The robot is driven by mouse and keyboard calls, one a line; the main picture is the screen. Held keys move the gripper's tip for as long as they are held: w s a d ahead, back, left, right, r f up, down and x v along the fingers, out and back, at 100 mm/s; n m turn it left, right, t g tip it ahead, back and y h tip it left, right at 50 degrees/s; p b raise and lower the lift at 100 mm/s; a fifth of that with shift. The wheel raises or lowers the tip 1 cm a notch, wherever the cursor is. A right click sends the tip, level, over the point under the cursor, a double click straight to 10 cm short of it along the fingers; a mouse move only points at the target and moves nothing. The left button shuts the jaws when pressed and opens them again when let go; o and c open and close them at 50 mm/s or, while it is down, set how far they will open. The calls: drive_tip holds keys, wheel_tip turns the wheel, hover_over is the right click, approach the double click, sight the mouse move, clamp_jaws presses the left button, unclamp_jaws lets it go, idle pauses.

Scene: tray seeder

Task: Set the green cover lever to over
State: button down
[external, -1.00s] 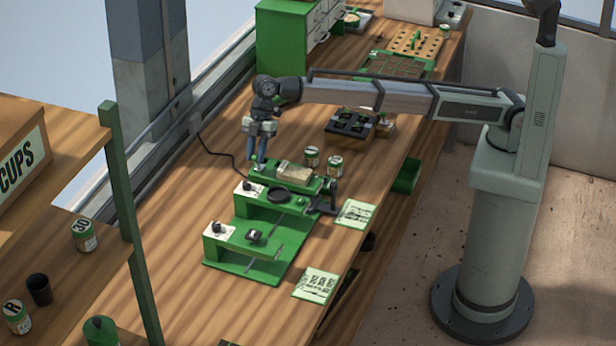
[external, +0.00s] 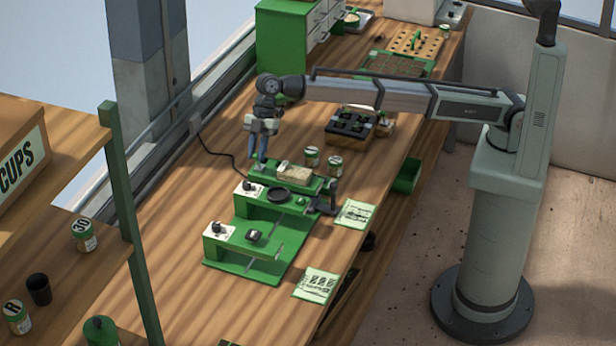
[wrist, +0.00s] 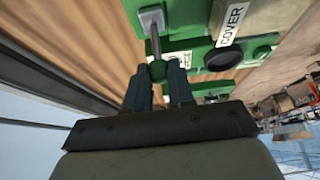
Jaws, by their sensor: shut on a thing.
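The green cover lever's knob (wrist: 157,70) sits between my fingertips in the wrist view, at the end of a metal rod that runs up to a grey pivot block. My gripper (wrist: 160,78) is shut on it, and the fingers hide part of the knob. In the external view my gripper (external: 260,160) points down at the far left end of the upper green station (external: 258,172). The lever itself is too small to make out there.
A second green station (external: 240,243) with a dark knob is in front. Printed cards (external: 317,285) lie on the bench. A black cell tray (external: 350,127) stands behind.

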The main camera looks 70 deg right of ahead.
drive_tip(key=d+y, duration=0.1)
drive_tip(key=y, duration=0.1)
drive_tip(key=d+y, duration=0.2)
drive_tip(key=shift+s+f, duration=0.1)
drive_tip(key=shift+d+f+y, duration=0.25)
drive_tip(key=shift+d+y, duration=0.4)
drive_tip(key=shift+y, duration=0.5)
drive_tip(key=shift+d+f+y, duration=0.25)
drive_tip(key=shift+d+y, duration=0.35)
drive_tip(key=shift+y, duration=0.55)
drive_tip(key=c, duration=1)
unclamp_jaws()
drive_tip(key=shift+o, duration=0.2)
drive_tip(key=v, duration=1.3)
drive_tip(key=shift+d, duration=0.4)
drive_tip(key=shift+r, duration=0.1)
